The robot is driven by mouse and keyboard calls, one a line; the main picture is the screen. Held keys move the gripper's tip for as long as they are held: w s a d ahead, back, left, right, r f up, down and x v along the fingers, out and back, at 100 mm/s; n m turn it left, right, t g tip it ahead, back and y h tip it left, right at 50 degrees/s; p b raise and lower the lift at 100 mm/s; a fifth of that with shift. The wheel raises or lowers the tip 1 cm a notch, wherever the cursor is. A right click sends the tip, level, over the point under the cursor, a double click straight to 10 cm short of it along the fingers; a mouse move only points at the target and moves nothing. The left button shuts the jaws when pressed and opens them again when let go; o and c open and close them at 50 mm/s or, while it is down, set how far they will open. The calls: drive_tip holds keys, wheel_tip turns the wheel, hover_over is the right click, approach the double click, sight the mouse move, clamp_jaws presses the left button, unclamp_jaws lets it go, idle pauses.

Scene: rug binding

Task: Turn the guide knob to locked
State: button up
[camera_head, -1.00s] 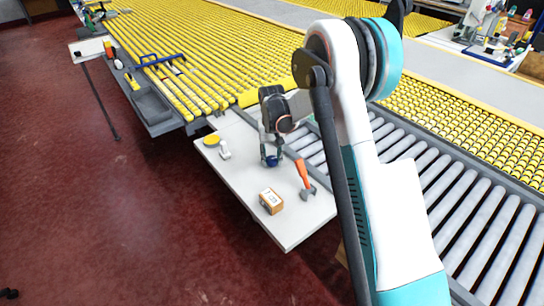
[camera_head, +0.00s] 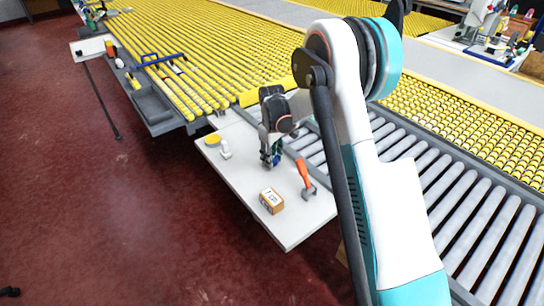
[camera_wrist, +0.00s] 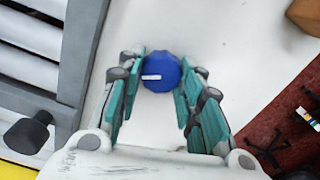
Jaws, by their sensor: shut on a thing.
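The guide knob (camera_wrist: 161,73) is blue with a lobed rim and a white pointer mark. In the wrist view it sits between the teal finger pads of my gripper (camera_wrist: 162,82), which is closed on it. The white mark lies roughly level across the picture, on the left part of the knob. In the head view my gripper (camera_head: 271,160) is down at the white side table (camera_head: 245,195), and the knob is mostly hidden behind the fingers. I see no lock label near the knob.
An orange-handled tool (camera_head: 304,178) lies right of my gripper, and a small cardboard box (camera_head: 271,200) sits in front. A yellow disc (camera_head: 212,140) and a white fitting (camera_head: 225,149) are to the left. A grey roller conveyor (camera_head: 455,195) borders the table on the right.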

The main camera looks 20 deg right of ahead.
drive_tip(key=shift+n, duration=0.4)
drive_tip(key=o, duration=1.1)
drive_tip(key=shift+c, duration=0.2)
drive_tip(key=shift+r, duration=0.1)
wheel_tip(320, 180, up, 12)
